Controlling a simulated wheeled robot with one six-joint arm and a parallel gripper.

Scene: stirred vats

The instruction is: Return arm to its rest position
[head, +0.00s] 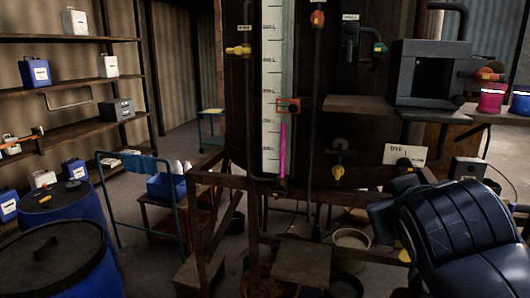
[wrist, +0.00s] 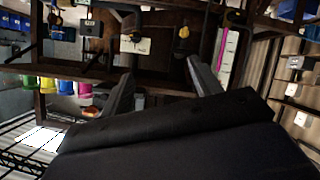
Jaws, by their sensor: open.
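My gripper (wrist: 160,72) shows in the wrist view with its two dark fingers spread apart and nothing between them. It points toward the wooden vat stand, and this view looks upside down compared with the head view. In the head view, my dark arm (head: 455,235) is at the lower right, in front of the vat stand. My fingers cannot be made out in that view.
The vat's level gauge (head: 278,90) has a magenta column. A grey box (head: 428,72) sits on a ledge right of it. A timber stand (head: 240,180) is below. Blue drums (head: 70,262), a cart (head: 135,165) and shelves (head: 75,88) stand left. Floor shows between.

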